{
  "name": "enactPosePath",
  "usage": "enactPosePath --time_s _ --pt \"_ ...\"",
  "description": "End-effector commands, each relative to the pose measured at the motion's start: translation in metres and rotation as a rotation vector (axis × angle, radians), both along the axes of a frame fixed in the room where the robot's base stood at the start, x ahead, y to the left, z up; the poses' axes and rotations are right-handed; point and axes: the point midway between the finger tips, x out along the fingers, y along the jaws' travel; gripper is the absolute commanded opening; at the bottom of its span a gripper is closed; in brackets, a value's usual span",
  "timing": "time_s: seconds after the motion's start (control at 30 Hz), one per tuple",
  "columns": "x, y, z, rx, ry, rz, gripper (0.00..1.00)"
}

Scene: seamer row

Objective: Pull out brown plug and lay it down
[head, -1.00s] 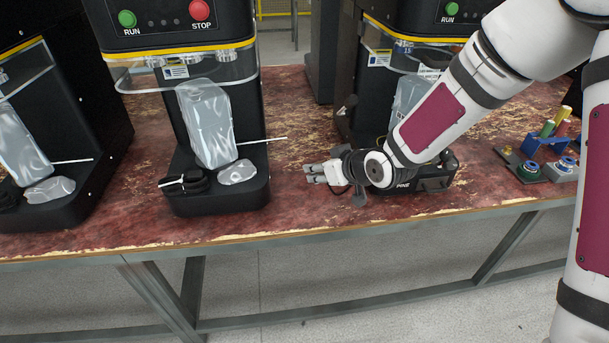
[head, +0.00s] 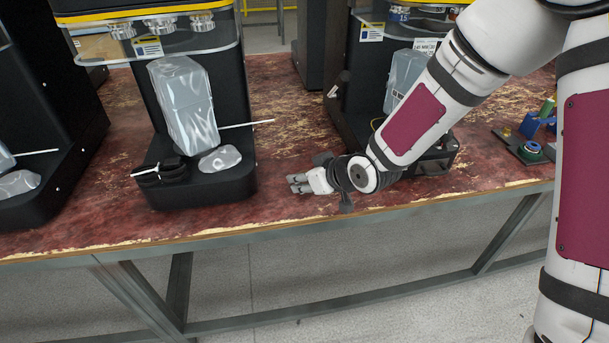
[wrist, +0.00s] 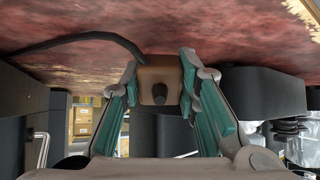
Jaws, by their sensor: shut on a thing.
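The brown plug (wrist: 159,82) is a blocky piece with a dark round pin or stub facing the camera in the wrist view. My gripper (wrist: 160,90) is shut on it, with a teal-padded finger on each side. A black cable (wrist: 85,38) curves beside the plug across the tabletop. In the head view my gripper (head: 298,183) is low over the red tabletop, right of the middle machine's base. The plug cannot be made out there. I cannot tell whether it touches the table.
The worn red table (head: 275,205) is clear around my gripper up to its front edge. The middle seamer (head: 205,190) stands left, holding a clear pouch. Another seamer (head: 335,110) stands behind my arm. A small fixture (head: 531,152) sits at the right.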

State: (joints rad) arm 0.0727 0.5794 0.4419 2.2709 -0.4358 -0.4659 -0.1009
Motion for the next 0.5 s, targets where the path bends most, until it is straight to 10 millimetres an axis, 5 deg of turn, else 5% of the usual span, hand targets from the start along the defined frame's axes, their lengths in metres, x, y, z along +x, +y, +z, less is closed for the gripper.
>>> enactPosePath --time_s 0.4,0.43,0.5 --pt "-0.0002 0.0001 -0.0083 0.001 -0.001 0.0 0.0" --pt "-0.0002 0.0001 -0.0083 0.001 -0.001 0.0 0.33" --pt "-0.0001 0.0 -0.0083 0.001 0.0 -0.001 0.49"
